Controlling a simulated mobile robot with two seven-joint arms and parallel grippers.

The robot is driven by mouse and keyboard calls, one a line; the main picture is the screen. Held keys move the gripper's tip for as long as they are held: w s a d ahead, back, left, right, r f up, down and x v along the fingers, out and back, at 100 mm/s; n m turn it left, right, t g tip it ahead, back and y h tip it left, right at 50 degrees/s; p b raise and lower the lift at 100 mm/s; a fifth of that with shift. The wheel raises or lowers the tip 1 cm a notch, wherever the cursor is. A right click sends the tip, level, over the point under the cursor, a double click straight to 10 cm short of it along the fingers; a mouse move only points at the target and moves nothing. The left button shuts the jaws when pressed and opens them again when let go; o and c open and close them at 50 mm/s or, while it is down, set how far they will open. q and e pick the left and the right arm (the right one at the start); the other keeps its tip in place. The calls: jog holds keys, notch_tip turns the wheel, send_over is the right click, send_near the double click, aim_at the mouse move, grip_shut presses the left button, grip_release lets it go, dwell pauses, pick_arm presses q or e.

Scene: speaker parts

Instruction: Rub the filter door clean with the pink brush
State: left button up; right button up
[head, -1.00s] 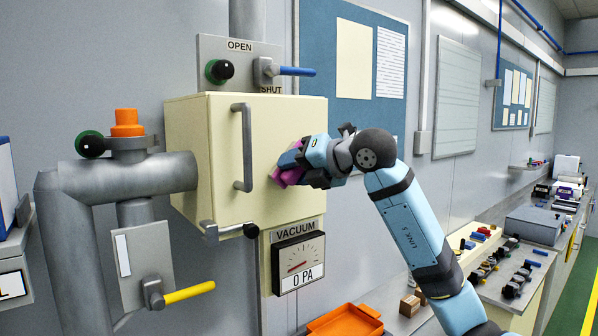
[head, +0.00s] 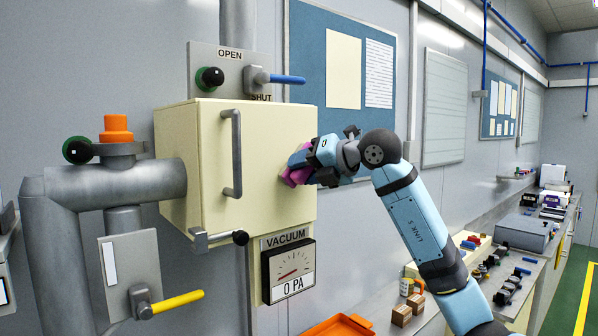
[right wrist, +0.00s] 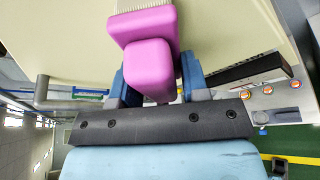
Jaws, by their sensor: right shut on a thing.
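The cream filter door (head: 265,160) is the front of a box on the wall, with a grey vertical handle (head: 232,152) at its left side. It looks shut, and I see no clear dirt on it. My right gripper (head: 305,165) is shut on the pink brush (head: 294,177) at the right part of the door. In the right wrist view the pink brush (right wrist: 148,50) has its pale bristles (right wrist: 140,4) toward the cream surface; the bristle tips are cut off by the frame edge, so contact is hard to tell. My left gripper is not in view.
A small latch lever (head: 218,238) sits under the door, above a vacuum gauge (head: 288,270) reading 0 PA. A blue-handled valve (head: 275,78) is above. A pipe with an orange cap (head: 116,128) stands left. An orange tray (head: 340,326) lies below on the bench.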

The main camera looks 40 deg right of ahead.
jog(key=shift+w+d, duration=0.1)
jog(key=shift+d, duration=1.3)
jog(key=shift+r+p, duration=0.35)
jog(key=shift+r, duration=0.35)
jog(key=shift+s+a+p, duration=0.15)
jog(key=shift+a+p, duration=0.05)
jog(key=shift+a, duration=1.75)
jog(key=shift+s+a+p, duration=0.15)
jog(key=shift+a, duration=1.8)
jog(key=shift+s+d+b, duration=0.15)
jog(key=shift+s+b, duration=0.5)
jog(key=shift+s, duration=0.8)
jog(key=shift+s+d+b, duration=0.15)
jog(key=shift+s+b, duration=0.5)
jog(key=shift+s, duration=0.8)
